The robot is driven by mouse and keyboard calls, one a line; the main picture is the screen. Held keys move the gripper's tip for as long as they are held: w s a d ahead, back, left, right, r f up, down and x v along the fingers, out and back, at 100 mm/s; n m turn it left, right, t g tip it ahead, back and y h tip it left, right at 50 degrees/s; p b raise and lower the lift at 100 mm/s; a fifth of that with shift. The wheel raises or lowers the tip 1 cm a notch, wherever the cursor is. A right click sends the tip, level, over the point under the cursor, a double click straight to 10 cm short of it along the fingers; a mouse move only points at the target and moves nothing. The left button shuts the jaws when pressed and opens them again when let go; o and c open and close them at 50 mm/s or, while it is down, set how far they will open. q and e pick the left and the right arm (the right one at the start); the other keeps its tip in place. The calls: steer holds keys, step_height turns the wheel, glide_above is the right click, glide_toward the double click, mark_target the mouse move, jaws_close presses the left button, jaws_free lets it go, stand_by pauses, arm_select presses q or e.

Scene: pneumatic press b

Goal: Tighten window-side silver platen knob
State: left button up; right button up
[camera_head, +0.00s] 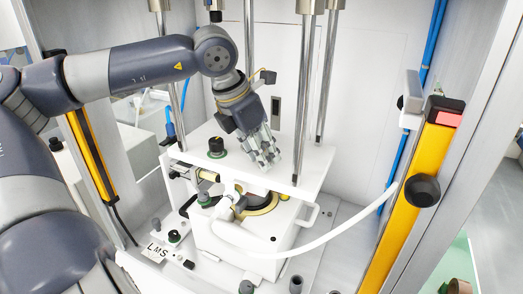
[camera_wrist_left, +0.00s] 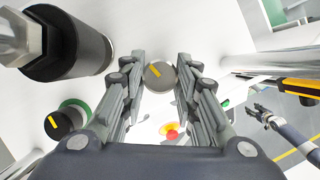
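The silver platen knob (camera_wrist_left: 159,75), round with a yellow pointer mark, is between the fingertips of my left gripper (camera_wrist_left: 160,72) in the left wrist view. The fingers stand on both sides of it, apart, with a narrow gap visible. In the head view my left gripper (camera_head: 265,160) points down over the white upper platen (camera_head: 308,163), and its fingers hide the knob. My right gripper (camera_wrist_left: 263,112) appears small at the right of the left wrist view, away from the knob; its finger opening is too small to judge.
A black knob on a green ring (camera_head: 216,148) sits left of my gripper on the platen. Steel columns (camera_head: 305,95) rise around the platen. A white hose (camera_head: 345,222) curves in front. A yellow post (camera_head: 393,222) stands at the right. A black cylinder (camera_wrist_left: 75,45) is close in the wrist view.

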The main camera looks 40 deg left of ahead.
arm_select(q)
steer(key=shift+a+m+h, duration=0.1)
steer(key=shift+m+h, duration=0.5)
steer(key=shift+m, duration=1)
steer(key=o, duration=1.1)
steer(key=shift+w, duration=0.1)
steer(key=shift+c, duration=0.2)
steer(key=v, duration=0.7)
steer(key=shift+r, duration=0.3)
